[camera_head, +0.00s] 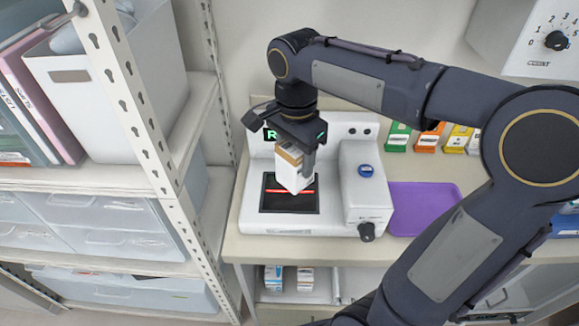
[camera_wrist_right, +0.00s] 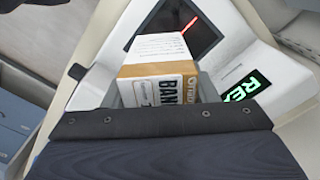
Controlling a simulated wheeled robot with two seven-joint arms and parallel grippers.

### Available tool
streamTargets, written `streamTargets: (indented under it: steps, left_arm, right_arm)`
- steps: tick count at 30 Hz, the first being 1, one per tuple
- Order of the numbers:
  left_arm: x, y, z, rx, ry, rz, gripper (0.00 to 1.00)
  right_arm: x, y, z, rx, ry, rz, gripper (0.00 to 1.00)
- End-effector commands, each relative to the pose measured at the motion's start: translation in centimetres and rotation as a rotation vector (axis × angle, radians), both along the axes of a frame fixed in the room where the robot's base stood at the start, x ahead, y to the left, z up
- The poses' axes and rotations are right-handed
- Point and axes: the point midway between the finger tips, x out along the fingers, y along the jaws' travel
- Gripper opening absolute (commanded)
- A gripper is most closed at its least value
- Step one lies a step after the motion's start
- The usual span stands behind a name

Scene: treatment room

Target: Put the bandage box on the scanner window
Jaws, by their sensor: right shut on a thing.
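The bandage box (camera_head: 290,168) is white with an orange-brown end, and printed letters "BAN" show on it (camera_wrist_right: 160,80) in the right wrist view. My right gripper (camera_head: 296,150) is shut on it and holds it, tilted, over the scanner window. The scanner window (camera_head: 275,205) is a dark square with a red line across it, set in the top of the white scanner (camera_head: 255,222). The window (camera_wrist_right: 180,28) also shows beyond the box in the right wrist view. Whether the box touches the glass I cannot tell. My left gripper is not in view.
A purple tray (camera_head: 425,208) lies right of the scanner, with several small coloured boxes (camera_head: 430,137) behind it. The scanner has a blue button (camera_head: 366,170) and a dark knob (camera_head: 367,231). A metal shelf post (camera_head: 150,130) with bins stands close on the left.

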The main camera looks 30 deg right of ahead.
Motion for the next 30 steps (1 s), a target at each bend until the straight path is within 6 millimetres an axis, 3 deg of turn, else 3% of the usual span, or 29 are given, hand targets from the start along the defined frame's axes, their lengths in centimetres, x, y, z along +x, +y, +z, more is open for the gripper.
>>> streamTargets:
  steps: [10, 15, 29, 30]
  left_arm:
    - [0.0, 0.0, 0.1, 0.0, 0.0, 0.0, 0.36]
    - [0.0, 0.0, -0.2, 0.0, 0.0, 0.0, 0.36]
    - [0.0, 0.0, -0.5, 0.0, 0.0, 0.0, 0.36]
    - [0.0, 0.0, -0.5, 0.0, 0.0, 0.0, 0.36]
  right_arm:
    - [2.5, -0.2, -3.1, -0.001, 0.003, 0.0, 0.28]
    - [2.4, -0.2, -5.6, 0.0, 0.001, 0.0, 0.28]
    - [2.4, -0.1, -6.4, 0.0, -0.001, 0.0, 0.28]
    - [2.3, -0.1, -6.3, 0.0, -0.001, 0.0, 0.55]
